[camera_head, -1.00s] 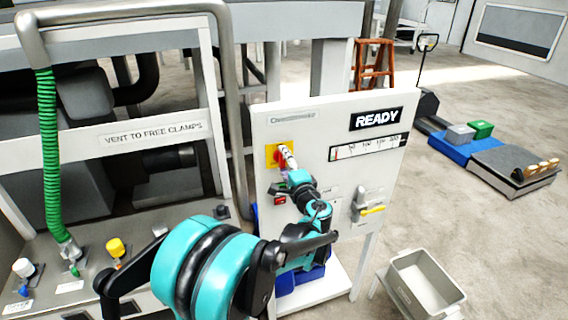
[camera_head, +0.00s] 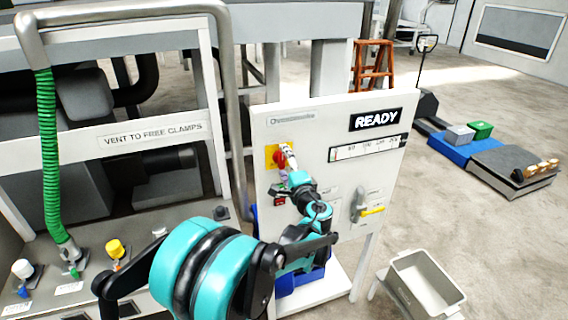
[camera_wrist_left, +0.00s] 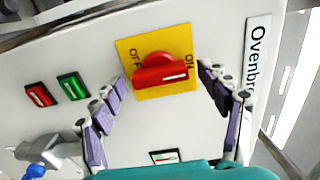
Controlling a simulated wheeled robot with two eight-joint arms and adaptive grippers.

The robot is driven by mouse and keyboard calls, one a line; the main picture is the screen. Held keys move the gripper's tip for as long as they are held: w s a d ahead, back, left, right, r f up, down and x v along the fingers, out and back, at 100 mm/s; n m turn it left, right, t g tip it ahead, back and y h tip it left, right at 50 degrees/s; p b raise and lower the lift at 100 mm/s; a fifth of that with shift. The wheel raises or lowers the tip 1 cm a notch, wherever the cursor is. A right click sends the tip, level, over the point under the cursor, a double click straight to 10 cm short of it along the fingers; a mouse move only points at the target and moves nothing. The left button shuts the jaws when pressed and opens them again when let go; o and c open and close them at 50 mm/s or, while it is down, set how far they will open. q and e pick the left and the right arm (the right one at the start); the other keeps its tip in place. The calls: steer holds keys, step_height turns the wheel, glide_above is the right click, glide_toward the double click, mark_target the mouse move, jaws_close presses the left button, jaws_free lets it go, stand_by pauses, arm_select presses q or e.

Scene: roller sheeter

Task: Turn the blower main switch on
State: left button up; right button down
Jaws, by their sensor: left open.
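The blower main switch is a red rotary knob (camera_wrist_left: 160,71) on a yellow plate (camera_wrist_left: 126,48) in the left wrist view. OFF is lettered at the plate's left and ON at its right. The knob's white mark is at its right end, on the ON side. In the head view, the switch (camera_head: 281,158) is at the panel's upper left, partly hidden. My left gripper (camera_wrist_left: 161,82) is open, one purple-padded finger on each side of the knob, with visible gaps. It shows small in the head view (camera_head: 290,158). My right gripper is not in view.
Red (camera_wrist_left: 38,95) and green (camera_wrist_left: 73,87) buttons sit beside the switch. A grey tub (camera_head: 425,285) stands at lower right.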

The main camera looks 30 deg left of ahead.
arm_select(q)
steer(key=v, duration=1.2)
steer(key=shift+a+f, duration=0.1)
